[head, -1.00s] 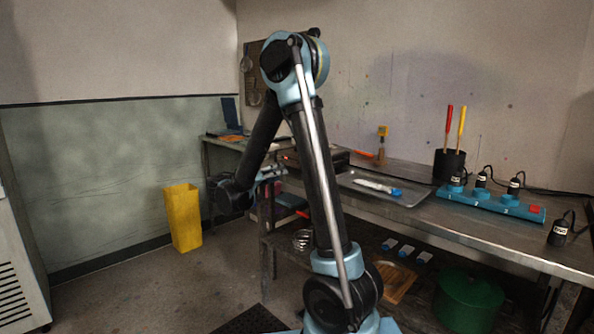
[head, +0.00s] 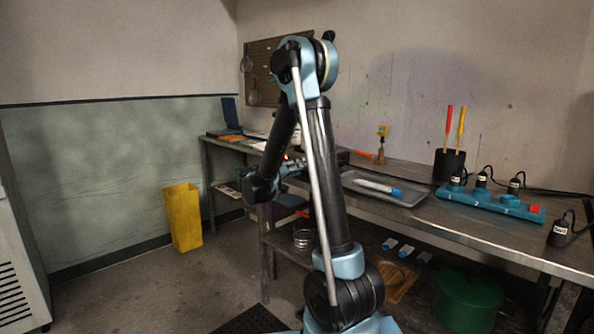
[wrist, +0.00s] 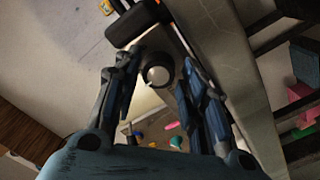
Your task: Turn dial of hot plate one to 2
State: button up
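A round dark dial with a pale face and a small light mark (wrist: 157,75) sits on a pale metal front in the wrist view. My gripper (wrist: 160,64) is open, with one finger on each side of the dial and gaps showing between fingers and dial. I cannot read a number on the dial. In the head view, my arm hides the dial and most of the gripper. A dark flat box (head: 343,158), perhaps part of a hot plate, shows just right of my arm on the bench.
The metal bench (head: 470,225) carries a tray (head: 410,199), a blue power strip (head: 480,203) and a black holder (head: 449,165). A yellow bin (head: 183,217) stands on the floor at left. A dark block (wrist: 137,22) lies beyond the dial.

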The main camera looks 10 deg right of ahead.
jog(key=shift+c, duration=0.5)
jog(key=c, duration=0.7)
jog(key=shift+n, duration=1.1)
jog(key=o, duration=0.8)
jog(key=shift+a, duration=0.1)
jog(key=v, duration=1.2)
